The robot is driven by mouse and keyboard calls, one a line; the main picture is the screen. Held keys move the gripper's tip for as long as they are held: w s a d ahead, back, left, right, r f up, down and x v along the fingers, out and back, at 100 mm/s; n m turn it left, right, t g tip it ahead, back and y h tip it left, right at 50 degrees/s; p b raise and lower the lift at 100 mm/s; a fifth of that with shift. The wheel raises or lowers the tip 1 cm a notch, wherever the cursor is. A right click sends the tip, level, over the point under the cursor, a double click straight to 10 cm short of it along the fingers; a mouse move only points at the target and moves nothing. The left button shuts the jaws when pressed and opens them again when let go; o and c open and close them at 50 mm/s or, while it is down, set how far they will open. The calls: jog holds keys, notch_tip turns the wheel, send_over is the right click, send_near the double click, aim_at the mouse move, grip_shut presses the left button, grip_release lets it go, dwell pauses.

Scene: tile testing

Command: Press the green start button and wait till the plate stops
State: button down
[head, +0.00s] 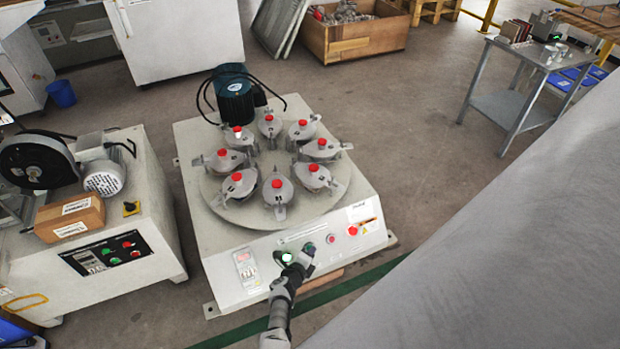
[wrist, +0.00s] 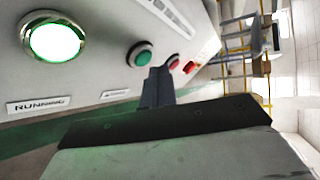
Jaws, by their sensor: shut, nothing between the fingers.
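The green start button (wrist: 139,55) sits in a metal ring on the machine's sloped front panel; in the head view it shows small (head: 309,247) just above my fingertips. My gripper (head: 303,262) is shut and empty at the panel. In the wrist view its fingertips (wrist: 158,74) are right beside the button's lower right edge; I cannot tell whether they touch it. The round plate (head: 328,206) carries several grey lidded pots with red knobs. A single moment does not show whether it turns. A lamp (wrist: 55,38) labelled RUNNING glows bright.
A red button (wrist: 173,61) and a red emergency knob (head: 352,230) are right of the green button. A display (head: 245,258) is on the panel's left. Another machine (head: 150,215) stands at left. A large grey surface (head: 510,240) fills the right side.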

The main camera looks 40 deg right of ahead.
jog(key=s+r+p, duration=0.1)
jog(key=s+p, duration=0.1)
jog(key=s+a+r+p, duration=0.1)
jog(key=r+p, duration=0.1)
jog(key=shift+s+p, duration=0.4)
dwell(0.9)
